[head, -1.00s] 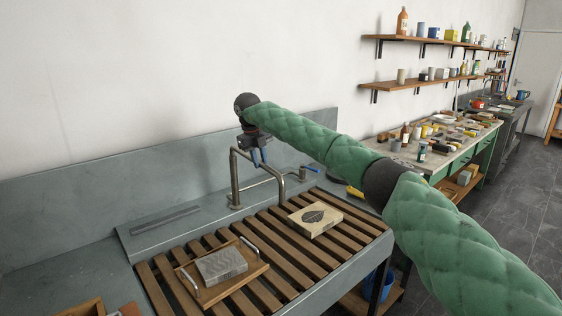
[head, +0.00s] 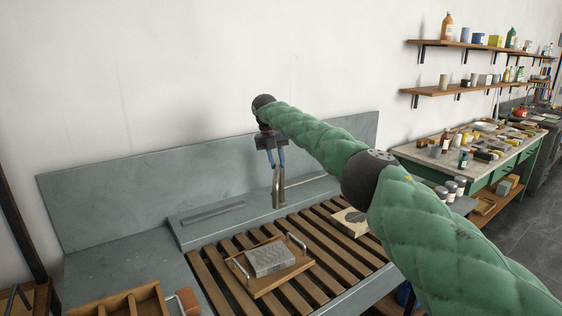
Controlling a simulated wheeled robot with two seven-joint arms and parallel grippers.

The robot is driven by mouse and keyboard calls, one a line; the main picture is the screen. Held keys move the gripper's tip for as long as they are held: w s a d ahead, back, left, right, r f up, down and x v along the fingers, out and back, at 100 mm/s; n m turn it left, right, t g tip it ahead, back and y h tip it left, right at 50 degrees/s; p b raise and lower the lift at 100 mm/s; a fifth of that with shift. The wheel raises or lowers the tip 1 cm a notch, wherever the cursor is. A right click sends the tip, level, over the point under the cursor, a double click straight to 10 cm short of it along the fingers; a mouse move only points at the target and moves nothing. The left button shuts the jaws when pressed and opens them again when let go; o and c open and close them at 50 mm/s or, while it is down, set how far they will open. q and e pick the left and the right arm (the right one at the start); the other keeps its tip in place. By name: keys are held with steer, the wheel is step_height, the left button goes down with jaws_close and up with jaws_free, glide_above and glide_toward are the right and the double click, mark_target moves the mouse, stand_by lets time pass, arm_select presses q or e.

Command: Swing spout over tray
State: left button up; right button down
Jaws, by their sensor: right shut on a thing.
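The metal spout (head: 281,186) rises from the back ledge of the sink and shows nearly end-on, as a narrow upright shape. My right gripper (head: 276,165) has its blue fingertips at the top of the spout and is shut on it. The wooden tray (head: 262,290) with metal handles lies on the slats, in front of and slightly left of the spout. A grey stone block (head: 269,260) sits on it. My left gripper is out of view.
A pale block with a dark picture (head: 350,222) lies on the slats, partly behind my right arm. A wooden compartment box (head: 125,303) stands at the lower left. A cluttered workbench (head: 415,154) and wall shelves are at the right.

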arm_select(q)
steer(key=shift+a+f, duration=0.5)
arm_select(e)
steer(key=shift+w+a+r+m, duration=0.1)
steer(key=shift+a+m, duration=0.3)
steer(key=shift+a, duration=0.4)
steer(key=c, duration=1.3)
jaws_free()
arm_select(q)
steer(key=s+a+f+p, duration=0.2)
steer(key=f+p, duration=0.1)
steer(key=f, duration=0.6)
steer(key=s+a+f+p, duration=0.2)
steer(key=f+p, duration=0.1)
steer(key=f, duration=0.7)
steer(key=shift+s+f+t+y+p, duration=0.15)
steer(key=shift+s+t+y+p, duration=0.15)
steer(key=shift+p, duration=0.05)
arm_select(e)
step_height(320, 180, up, 7)
steer(key=a, duration=0.1)
steer(key=shift+a+r, duration=0.2)
steer(key=shift+a, duration=0.05)
